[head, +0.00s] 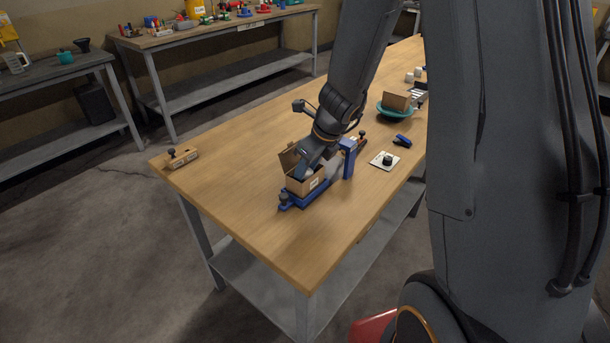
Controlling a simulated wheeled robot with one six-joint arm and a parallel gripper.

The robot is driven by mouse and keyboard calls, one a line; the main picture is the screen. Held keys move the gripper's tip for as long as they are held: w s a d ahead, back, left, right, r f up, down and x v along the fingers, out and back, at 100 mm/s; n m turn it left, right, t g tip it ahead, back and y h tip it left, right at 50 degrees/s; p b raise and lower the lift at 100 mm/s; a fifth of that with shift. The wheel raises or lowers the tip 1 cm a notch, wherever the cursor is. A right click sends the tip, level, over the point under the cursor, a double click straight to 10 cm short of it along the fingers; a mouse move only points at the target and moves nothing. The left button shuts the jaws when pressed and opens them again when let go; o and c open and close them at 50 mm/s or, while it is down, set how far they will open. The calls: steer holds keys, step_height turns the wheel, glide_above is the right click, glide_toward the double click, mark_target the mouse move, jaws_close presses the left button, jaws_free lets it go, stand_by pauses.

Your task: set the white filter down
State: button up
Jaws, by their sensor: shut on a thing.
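My gripper (312,164) points down into a small open cardboard box (308,185) on the wooden workbench. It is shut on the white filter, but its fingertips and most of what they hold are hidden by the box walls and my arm. I cannot tell whether the filter touches the box floor. The box has its flaps up and sits at a blue clamp-like fixture (297,199), close to the near left part of the bench.
A blue upright bracket (349,160) stands just right of the box. A white plate with a black knob (385,160) and a blue tool (402,140) lie further right.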

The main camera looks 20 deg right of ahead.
steer(key=shift+f, duration=0.4)
steer(key=o, duration=0.8)
steer(key=shift+f, duration=0.1)
steer(key=p+v, duration=0.2)
steer(key=v, duration=1)
steer(key=s+a+n+g+h, duration=0.1)
steer(key=s+n, duration=0.6)
steer(key=n, duration=0.7)
steer(key=s+a+f+n+g+h, duration=0.1)
steer(key=s+n, duration=0.7)
steer(key=n, duration=0.7)
steer(key=shift+s+a+f, duration=0.2)
steer(key=shift+a+f, duration=0.1)
